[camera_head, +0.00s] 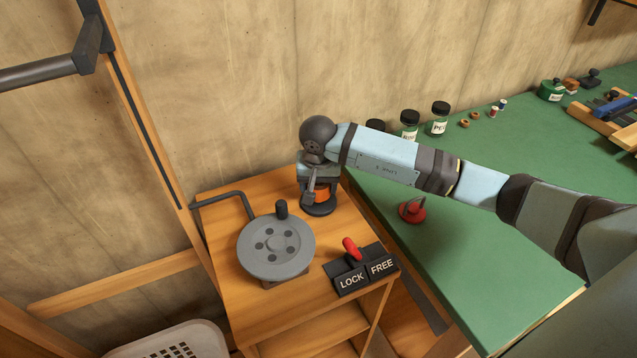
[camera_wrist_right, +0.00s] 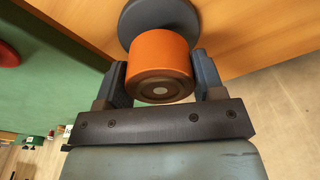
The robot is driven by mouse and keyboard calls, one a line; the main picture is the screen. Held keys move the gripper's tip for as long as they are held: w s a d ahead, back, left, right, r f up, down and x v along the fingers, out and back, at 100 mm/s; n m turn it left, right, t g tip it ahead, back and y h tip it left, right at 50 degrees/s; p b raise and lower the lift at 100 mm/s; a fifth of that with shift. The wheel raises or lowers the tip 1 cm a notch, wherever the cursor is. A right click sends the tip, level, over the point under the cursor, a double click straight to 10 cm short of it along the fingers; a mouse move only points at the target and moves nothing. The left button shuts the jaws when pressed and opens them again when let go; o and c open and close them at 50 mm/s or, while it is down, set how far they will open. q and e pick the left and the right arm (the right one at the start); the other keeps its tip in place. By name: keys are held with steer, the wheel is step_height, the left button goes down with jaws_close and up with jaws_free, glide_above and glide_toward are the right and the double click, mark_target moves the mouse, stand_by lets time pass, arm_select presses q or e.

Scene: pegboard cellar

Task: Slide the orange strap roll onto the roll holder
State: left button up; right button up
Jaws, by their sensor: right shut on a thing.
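The orange strap roll (camera_head: 321,195) is between the fingers of my right gripper (camera_head: 318,188), above the cabinet top. In the right wrist view, the roll (camera_wrist_right: 160,55) sits between both fingers of the right gripper (camera_wrist_right: 163,72), its near end face showing a pale spot at the centre. A dark round disc (camera_head: 318,210) lies at the roll's lower end; it also shows in the right wrist view (camera_wrist_right: 150,12). The disc may be the roll holder's base, but I cannot tell. Whether the roll is around a spindle is hidden. My left gripper is not in view.
A grey crank wheel (camera_head: 275,247) and a LOCK/FREE plate (camera_head: 362,271) with a red lever stand on the cabinet (camera_head: 240,185). A bent dark rod (camera_head: 222,198) runs behind the wheel. Jars (camera_head: 439,118) and a red knobbed piece (camera_head: 412,210) stand on the green bench.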

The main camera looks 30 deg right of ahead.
steer(key=shift+f+b, duration=0.5)
steer(key=shift+f, duration=0.2)
steer(key=shift+f, duration=0.1)
steer(key=o, duration=1)
